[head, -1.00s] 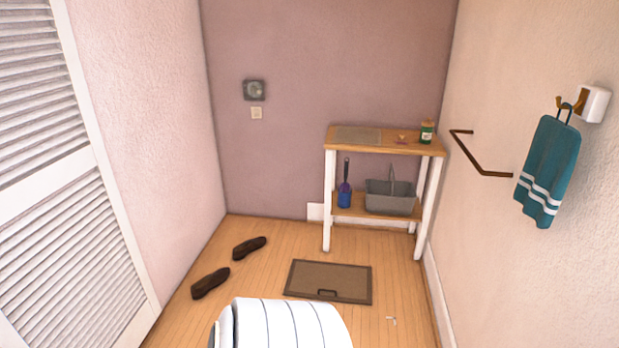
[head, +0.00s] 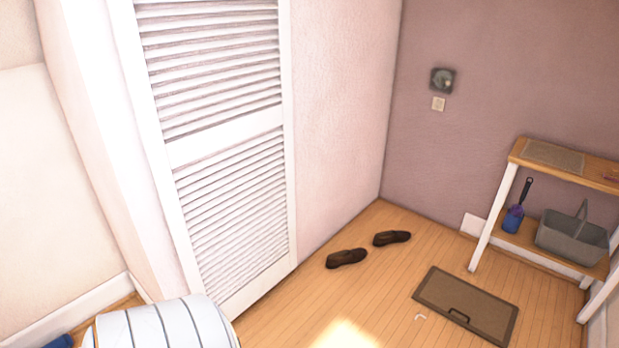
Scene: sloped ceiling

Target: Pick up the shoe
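Two dark brown shoes lie on the wooden floor near the left wall in the head view. The nearer shoe (head: 346,259) is close to the louvered door. The farther shoe (head: 392,238) lies a little behind it and to the right, apart from it. Both look upright on their soles. Neither of my grippers shows in the head view, and nothing is seen touching the shoes.
A wooden shelf table (head: 563,164) with a grey basket (head: 572,240) stands at the right. A striped white rounded object (head: 165,325) fills the lower left.

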